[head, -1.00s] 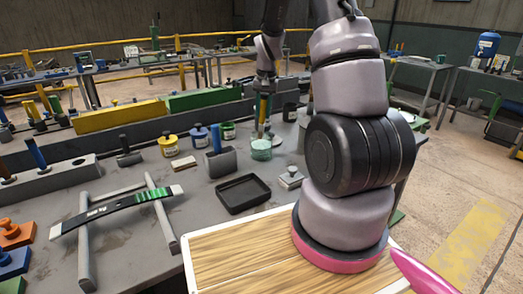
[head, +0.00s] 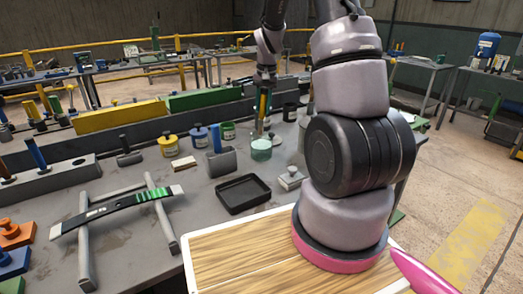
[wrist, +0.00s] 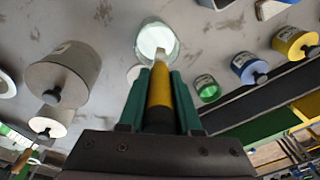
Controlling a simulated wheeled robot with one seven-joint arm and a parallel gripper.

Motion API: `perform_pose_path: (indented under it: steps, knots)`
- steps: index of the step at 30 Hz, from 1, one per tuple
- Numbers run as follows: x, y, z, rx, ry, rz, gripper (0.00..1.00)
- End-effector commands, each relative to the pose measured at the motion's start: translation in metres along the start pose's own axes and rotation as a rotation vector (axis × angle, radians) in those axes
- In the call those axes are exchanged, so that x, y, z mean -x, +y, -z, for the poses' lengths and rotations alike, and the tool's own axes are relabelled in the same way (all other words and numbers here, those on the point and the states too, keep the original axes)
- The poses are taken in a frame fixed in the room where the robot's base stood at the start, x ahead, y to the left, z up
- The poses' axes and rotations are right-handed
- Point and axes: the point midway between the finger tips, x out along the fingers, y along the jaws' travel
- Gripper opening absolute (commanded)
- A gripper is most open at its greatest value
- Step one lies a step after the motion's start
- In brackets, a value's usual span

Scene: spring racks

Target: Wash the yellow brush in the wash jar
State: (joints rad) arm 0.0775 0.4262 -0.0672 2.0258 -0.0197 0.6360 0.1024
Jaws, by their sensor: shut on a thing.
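My gripper (head: 264,92) points down over the far part of the grey bench. In the wrist view its green fingers (wrist: 160,88) are shut on the yellow brush (wrist: 160,92), which has a dark lower grip and a pale tip end. The wash jar (head: 261,151) is a small clear jar with pale green liquid. It also shows in the wrist view (wrist: 157,40), straight beyond the brush. The brush is roughly upright and its tip lines up with the jar's mouth. I cannot tell how far the tip is inside or above the rim.
Yellow (head: 168,145), blue (head: 199,137) and green (head: 228,132) paint pots stand left of the jar. A grey block with a blue handle (head: 221,162) and a black tray (head: 243,194) are nearer. A large grey canister (wrist: 63,70) stands close by the jar in the wrist view.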

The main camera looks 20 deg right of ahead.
Motion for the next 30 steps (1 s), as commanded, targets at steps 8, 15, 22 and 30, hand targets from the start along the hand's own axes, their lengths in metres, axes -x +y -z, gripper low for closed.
perform_pose_path:
  steps: [8,15,22,30]
  knots:
    - [0.029,-0.003,0.004,0.0,0.003,0.001,0.0]
    - [0.048,-0.005,0.006,0.0,0.001,0.001,0.0]
    - [0.05,-0.005,0.006,0.001,0.0,0.0,0.0]
    - [0.05,-0.005,0.006,0.0,0.0,0.0,0.0]
